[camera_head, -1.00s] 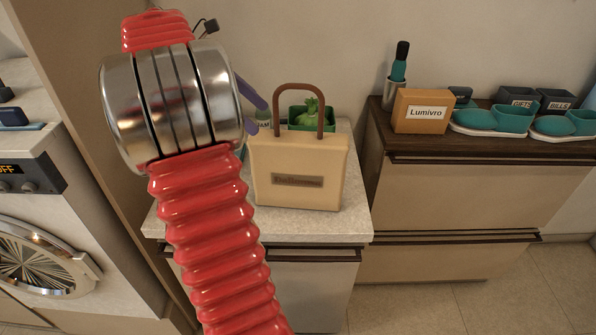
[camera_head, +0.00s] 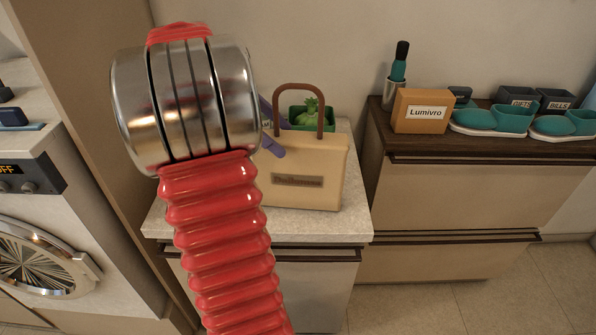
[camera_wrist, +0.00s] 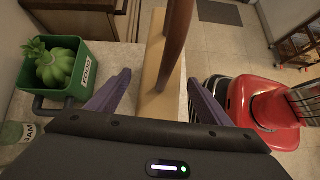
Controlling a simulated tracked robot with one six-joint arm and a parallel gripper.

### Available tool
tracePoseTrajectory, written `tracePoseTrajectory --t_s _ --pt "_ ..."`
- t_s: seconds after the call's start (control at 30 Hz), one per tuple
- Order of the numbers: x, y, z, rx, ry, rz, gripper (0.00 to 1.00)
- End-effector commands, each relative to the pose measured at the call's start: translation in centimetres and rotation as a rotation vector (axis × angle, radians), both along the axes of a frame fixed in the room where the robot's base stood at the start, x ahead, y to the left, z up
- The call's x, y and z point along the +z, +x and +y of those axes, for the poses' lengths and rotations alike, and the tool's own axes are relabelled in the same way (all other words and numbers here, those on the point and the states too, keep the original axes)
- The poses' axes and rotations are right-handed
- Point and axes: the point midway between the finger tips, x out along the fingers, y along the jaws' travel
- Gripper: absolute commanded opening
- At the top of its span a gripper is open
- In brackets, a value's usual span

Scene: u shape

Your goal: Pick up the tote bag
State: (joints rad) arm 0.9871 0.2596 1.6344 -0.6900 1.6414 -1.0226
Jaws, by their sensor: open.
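The cream tote bag (camera_head: 305,170) stands upright on the light countertop, with a dark label on its front and a brown arched handle (camera_head: 299,88). My gripper (camera_head: 272,128) is at the bag's upper left, its purple fingers partly hidden by my arm. In the wrist view my gripper (camera_wrist: 150,97) is open, with a purple finger on each side of the bag's top (camera_wrist: 155,75). The handle (camera_wrist: 176,40) rises between the fingers' lines toward the camera. I see no finger closed on it, and cannot tell whether any finger touches the bag.
A green FOOD bin (camera_wrist: 75,90) holding a green plant-like item sits beside the bag, with a jar (camera_wrist: 22,132) near it. A Lumivro box (camera_head: 421,111) and teal shoes (camera_head: 497,120) stand on the dark-topped cabinet at right. The floor in front is clear.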

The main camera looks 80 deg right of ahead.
Motion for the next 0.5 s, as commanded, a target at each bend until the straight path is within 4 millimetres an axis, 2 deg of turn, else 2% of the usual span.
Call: tracePoseTrajectory --t_s 0.33,0.5 --pt "-2.9 -2.9 -0.2 -0.002 0.002 0.0 0.73" --pt "-3.5 -3.5 -0.3 0.0 0.0 0.0 0.73"
